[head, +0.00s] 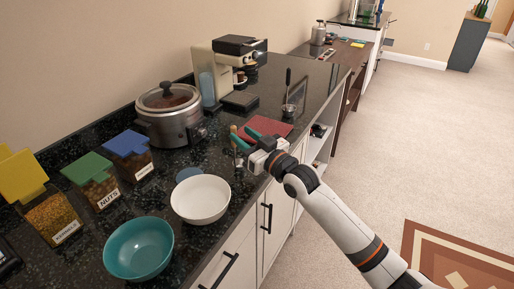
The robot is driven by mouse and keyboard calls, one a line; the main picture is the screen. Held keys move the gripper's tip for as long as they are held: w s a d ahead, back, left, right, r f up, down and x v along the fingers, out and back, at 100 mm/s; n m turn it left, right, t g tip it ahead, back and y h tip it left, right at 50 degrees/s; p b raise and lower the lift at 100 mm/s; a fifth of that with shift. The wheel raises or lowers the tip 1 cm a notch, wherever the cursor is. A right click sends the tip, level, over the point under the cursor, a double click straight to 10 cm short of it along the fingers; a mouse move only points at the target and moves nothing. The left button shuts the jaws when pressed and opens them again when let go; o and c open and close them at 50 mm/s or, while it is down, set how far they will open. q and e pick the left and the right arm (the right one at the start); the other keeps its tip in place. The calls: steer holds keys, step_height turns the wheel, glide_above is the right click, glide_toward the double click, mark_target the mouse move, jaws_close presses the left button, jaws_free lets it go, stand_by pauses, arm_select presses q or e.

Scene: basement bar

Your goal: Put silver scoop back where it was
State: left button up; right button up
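My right gripper (241,135), with teal fingers, reaches in from the lower right over the counter's front edge, near the dark red mat (272,127). A small upright utensil with a tan top and a silvery lower end (238,161) shows at its fingertips. It may be the silver scoop, but it is too small to be sure. I cannot tell whether the fingers grip it or are only beside it. Another utensil with a long dark handle (288,78) stands upright in a small silvery cup farther back. My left gripper is out of view.
A white bowl (201,199) and a teal bowl (139,248) stand near the counter's front edge. Lidded topping boxes, one labelled nuts (96,189), line the left. A silver cooker (170,115) and a coffee machine (224,70) stand behind. Open carpet lies right.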

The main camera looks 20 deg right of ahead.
steer(key=shift+v, duration=2.8)
